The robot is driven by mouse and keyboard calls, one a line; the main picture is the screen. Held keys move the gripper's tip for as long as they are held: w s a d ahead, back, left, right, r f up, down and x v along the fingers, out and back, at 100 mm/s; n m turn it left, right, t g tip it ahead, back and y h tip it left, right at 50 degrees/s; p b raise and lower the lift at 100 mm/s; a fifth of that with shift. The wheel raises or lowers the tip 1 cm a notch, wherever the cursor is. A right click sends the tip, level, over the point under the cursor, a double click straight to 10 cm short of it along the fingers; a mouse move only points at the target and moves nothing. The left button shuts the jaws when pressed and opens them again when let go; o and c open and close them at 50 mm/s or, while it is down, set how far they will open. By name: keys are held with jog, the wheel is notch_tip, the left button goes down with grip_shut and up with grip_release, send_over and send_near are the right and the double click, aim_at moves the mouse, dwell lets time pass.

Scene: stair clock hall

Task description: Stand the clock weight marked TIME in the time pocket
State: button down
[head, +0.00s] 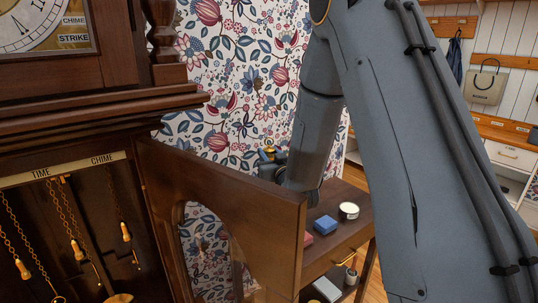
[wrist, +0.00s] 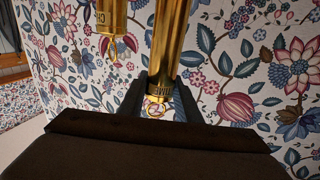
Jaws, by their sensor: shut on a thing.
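My gripper (wrist: 158,100) is shut on the TIME weight (wrist: 171,45), a shiny brass cylinder with a dark band reading TIME and a ring at its end between the fingers. In the head view my gripper (head: 274,168) is behind the clock's open door, mostly hidden by my arm and the door. A second brass weight (wrist: 111,18), with lettering starting with C, is apart to the left in the wrist view. The clock case stands open at the left of the head view. Its label strip (head: 62,169) reads TIME and CHIME above hanging chains. I cannot make out a time pocket.
The wooden clock door (head: 225,200) stands open between the case and a side table (head: 350,215). Floral wallpaper (head: 240,60) is close behind my gripper.

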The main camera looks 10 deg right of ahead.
notch_tip(320, 180, down, 7)
jog(key=b, duration=0.5)
dwell(3.3)
jog(key=c, duration=1.2)
grip_release()
jog(key=shift+s+d+f+b, duration=0.15)
jog(key=shift+s+b, duration=0.35)
jog(key=shift+s, duration=1.45)
jog(key=shift+s+d+r+b, duration=0.1)
jog(key=shift+s+b, duration=0.35)
jog(key=shift+s, duration=1.5)
jog(key=shift+f, duration=0.1)
